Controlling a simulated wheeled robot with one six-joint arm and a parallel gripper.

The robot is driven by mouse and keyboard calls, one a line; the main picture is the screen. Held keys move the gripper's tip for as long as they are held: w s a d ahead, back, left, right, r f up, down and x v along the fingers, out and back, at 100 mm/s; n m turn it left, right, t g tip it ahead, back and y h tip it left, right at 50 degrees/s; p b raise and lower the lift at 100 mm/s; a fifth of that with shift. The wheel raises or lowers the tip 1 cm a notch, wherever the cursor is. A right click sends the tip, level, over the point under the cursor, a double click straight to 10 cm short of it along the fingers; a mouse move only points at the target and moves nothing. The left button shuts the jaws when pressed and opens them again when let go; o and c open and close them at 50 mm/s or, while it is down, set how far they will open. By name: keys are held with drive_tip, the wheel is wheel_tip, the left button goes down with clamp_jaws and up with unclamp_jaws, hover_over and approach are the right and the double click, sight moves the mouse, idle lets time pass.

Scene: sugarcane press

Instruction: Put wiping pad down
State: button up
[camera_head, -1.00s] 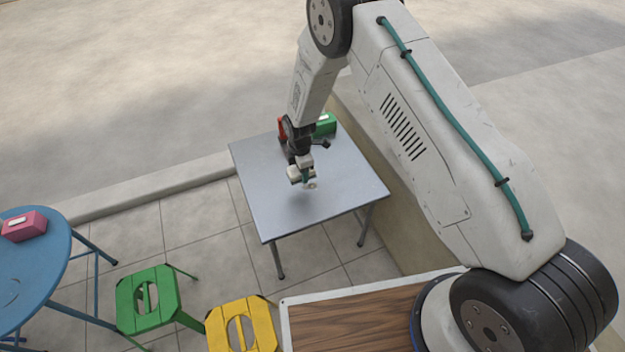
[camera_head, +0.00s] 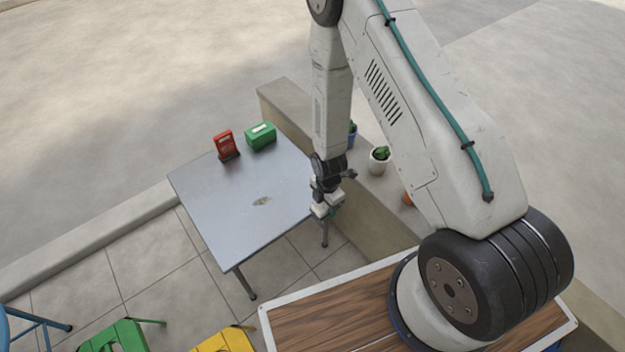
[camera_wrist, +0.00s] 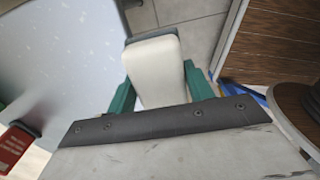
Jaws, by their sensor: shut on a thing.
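My gripper (camera_head: 326,210) hangs at the right corner of the grey table (camera_head: 225,205), near the low wall. In the wrist view, its green fingers (camera_wrist: 160,92) flank a cream block with a dark grey far edge, which looks like the wiping pad (camera_wrist: 155,65). The gripper is shut on it. In the head view the pad is small and hard to separate from the pale gripper parts. A brownish stain (camera_head: 262,201) lies on the table left of the gripper. The pad's underside is hidden.
A red card stand (camera_head: 226,145) and a green box (camera_head: 261,137) stand at the table's back edge. Potted plants (camera_head: 379,160) stand beyond the low wall (camera_head: 285,105). Green (camera_head: 125,338) and yellow (camera_head: 222,341) stools are in front. Most of the tabletop is clear.

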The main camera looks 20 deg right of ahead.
drive_tip(key=w, duration=0.5)
drive_tip(key=w+f, duration=0.1)
drive_tip(key=w, duration=0.9)
drive_tip(key=shift+w+a+f, duration=0.2)
drive_tip(key=shift+w+f, duration=0.05)
drive_tip(key=shift+f, duration=0.05)
drive_tip(key=shift+s+f, duration=0.1)
drive_tip(key=shift+f, duration=1.6)
drive_tip(key=shift+f, duration=0.15)
drive_tip(key=o, duration=1.3)
